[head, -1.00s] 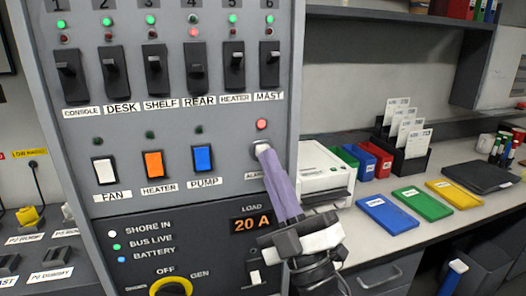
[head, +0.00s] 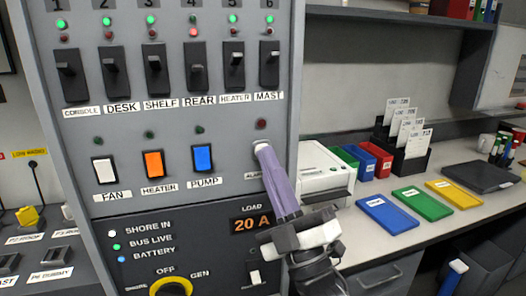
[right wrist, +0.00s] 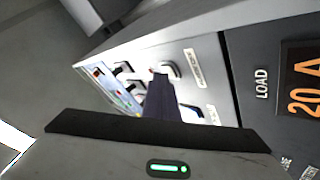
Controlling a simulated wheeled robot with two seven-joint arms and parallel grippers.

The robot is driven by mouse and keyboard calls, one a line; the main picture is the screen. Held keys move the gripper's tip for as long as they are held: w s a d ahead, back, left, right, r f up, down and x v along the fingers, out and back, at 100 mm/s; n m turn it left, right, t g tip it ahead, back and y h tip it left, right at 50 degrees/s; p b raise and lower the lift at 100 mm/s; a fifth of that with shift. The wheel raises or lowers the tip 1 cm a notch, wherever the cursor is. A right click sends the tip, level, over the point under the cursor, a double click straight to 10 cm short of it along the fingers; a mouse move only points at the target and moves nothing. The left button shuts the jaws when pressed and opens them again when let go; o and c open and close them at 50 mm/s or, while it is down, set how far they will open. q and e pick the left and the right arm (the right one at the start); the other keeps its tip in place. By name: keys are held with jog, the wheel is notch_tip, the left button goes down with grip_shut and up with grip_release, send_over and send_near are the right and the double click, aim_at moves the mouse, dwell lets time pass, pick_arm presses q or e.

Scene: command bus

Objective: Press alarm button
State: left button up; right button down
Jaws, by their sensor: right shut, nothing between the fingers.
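The alarm button (head: 259,143) is a small pale button on the right side of the grey panel, mostly hidden behind my fingertips. The label beneath it is partly covered by my fingers. The small lamp (head: 262,124) above it is dark red, unlit. My right gripper (head: 264,151) has purple fingers, shut and empty, with the tips at the button's face; they appear to touch it. In the right wrist view, the fingers (right wrist: 160,98) reach toward the panel, near a pale round button (right wrist: 170,69). My left gripper is not in view.
Fan, heater and pump rockers (head: 153,164) sit left of the button, with a row of black breakers (head: 153,72) above. The load display (head: 252,223) reads 20 A below. A white printer (head: 322,172) stands right of the panel on the counter.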

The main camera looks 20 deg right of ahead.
dwell(0.5)
jog(key=shift+s, duration=0.75)
jog(key=shift+s+d+p, duration=0.1)
jog(key=shift+s+p, duration=0.65)
jog(key=shift+s, duration=1.75)
